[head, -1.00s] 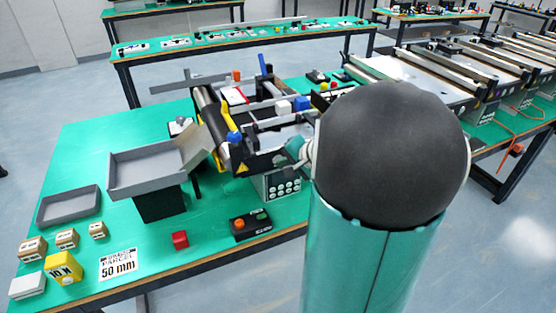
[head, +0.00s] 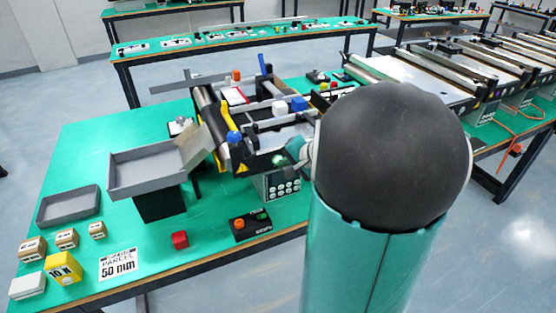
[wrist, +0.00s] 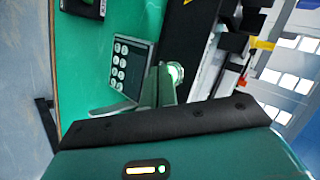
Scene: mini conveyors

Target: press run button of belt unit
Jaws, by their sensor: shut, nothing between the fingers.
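The belt unit (head: 262,125) stands on the green table in the head view, with rollers, yellow brackets and a black side plate. A round button (wrist: 176,73) with a bright ring, lit green, is on its side in the wrist view. My gripper (wrist: 160,68) is shut and empty, its fingertips right at the button; I cannot tell whether they touch it. In the head view my arm hides most of the gripper. A keypad panel (wrist: 131,68) with several round white keys is below the side plate, left of the fingers in the wrist view.
A black control box (head: 250,225) with an orange button and a red block (head: 180,240) lie near the table's front edge. A grey tray (head: 150,168) stands at the belt's left end. More conveyors (head: 440,82) are on the right.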

